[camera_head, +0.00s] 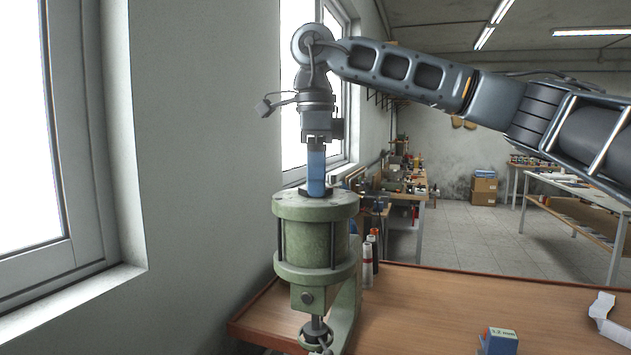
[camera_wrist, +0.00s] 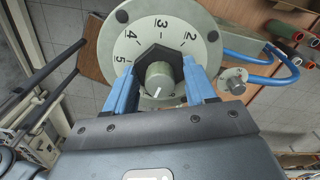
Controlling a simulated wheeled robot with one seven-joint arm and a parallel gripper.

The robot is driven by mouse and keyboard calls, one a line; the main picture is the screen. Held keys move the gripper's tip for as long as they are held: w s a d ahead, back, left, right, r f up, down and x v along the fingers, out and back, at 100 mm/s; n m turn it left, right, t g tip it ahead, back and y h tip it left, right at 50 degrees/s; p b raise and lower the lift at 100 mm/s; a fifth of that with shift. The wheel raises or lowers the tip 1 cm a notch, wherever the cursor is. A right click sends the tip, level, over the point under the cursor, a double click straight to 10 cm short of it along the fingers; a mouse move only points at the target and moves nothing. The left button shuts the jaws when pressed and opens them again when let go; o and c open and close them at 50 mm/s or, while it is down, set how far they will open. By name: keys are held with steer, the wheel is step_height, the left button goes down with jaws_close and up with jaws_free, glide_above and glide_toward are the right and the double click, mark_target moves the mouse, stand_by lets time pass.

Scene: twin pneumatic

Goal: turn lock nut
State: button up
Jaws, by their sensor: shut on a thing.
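The lock nut (camera_wrist: 152,54) is a dark hexagonal nut on top of the green pneumatic press (camera_head: 317,207). A grey knob (camera_wrist: 160,80) with a white pointer line rises from the middle of the nut. A pale round dial plate (camera_wrist: 128,38) with printed numbers lies around the nut. My gripper (camera_head: 316,188) points straight down over the press top. In the wrist view, its two blue fingers (camera_wrist: 159,73) are shut on opposite sides of the nut. In the head view, the fingers hide most of the nut and knob.
The press stands at the left end of a wooden bench (camera_head: 430,310), close to the wall and window. Small bottles (camera_head: 368,265) stand just behind it. A small blue box (camera_head: 498,342) and a white object (camera_head: 603,310) lie at the right. A blue hose (camera_wrist: 270,80) runs beside the dial.

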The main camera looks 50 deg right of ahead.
steer(key=n, duration=0.3)
steer(key=shift+n, duration=2.2)
steer(key=o, duration=1)
steer(key=shift+o, duration=0.2)
step_height(320, 180, up, 8)
steer(key=shift+f+b, duration=0.1)
steer(key=shift+b, duration=0.7)
